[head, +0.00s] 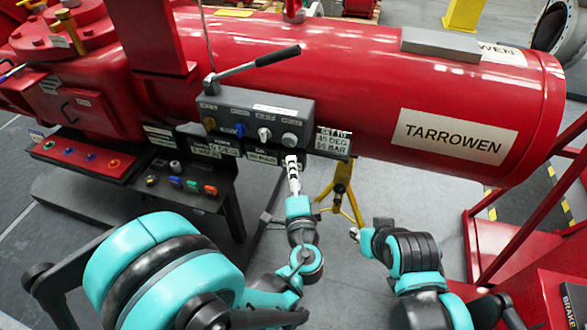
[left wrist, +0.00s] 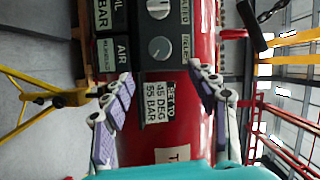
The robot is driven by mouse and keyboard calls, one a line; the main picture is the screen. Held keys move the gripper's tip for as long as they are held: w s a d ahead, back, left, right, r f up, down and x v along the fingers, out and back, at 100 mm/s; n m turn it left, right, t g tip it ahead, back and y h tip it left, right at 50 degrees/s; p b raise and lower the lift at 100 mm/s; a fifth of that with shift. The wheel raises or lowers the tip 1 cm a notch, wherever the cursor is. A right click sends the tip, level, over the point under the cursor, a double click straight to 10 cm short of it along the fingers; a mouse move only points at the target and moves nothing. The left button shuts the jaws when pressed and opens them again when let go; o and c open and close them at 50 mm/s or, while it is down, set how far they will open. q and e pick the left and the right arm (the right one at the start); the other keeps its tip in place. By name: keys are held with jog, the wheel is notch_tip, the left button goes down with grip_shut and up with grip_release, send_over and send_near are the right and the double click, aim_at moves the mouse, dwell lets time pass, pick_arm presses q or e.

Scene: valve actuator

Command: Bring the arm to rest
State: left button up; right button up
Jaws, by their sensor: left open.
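My left gripper (head: 292,168) is in front of the grey control box (head: 255,112) on the red valve actuator (head: 380,80). In the left wrist view its two fingers (left wrist: 160,88) are spread wide with nothing between them. The white placard (left wrist: 160,102) reading "SET TO 45 DEG 55 BAR" shows beyond the gap; the head view also shows it (head: 333,141), right of the gripper. The control box carries several knobs and a lever with a black grip (head: 277,56). My right arm is at the lower right; its gripper (head: 355,234) is small and unclear there.
A lower panel (head: 185,185) with coloured buttons juts out left of my left gripper. A yellow stand (head: 342,195) is under the cylinder. Red framework (head: 500,245) stands at the right. Grey floor is open between the stand and framework.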

pick_arm(q)
jog(key=shift+a, duration=0.1)
dwell(0.3)
jog(key=s+a+f+n+g+y, duration=0.1)
jog(key=a+n+g, duration=0.25)
jog(key=a, duration=0.35)
jog(key=s+a+f+n+g+y, duration=0.15)
jog(key=a+n, duration=0.25)
jog(key=a, duration=0.4)
jog(key=s+a+n+g+h, duration=0.2)
jog(key=s+n, duration=0.2)
jog(key=s, duration=0.2)
jog(key=s+a+n+g+h, duration=0.1)
jog(key=s+a+n+g, duration=0.1)
jog(key=s, duration=0.5)
jog(key=shift+f+n+g+h, duration=0.2)
jog(key=shift+n+g+h, duration=0.15)
jog(key=shift+n+g, duration=0.55)
jog(key=shift+s+t, duration=0.1)
jog(key=shift+t, duration=0.2)
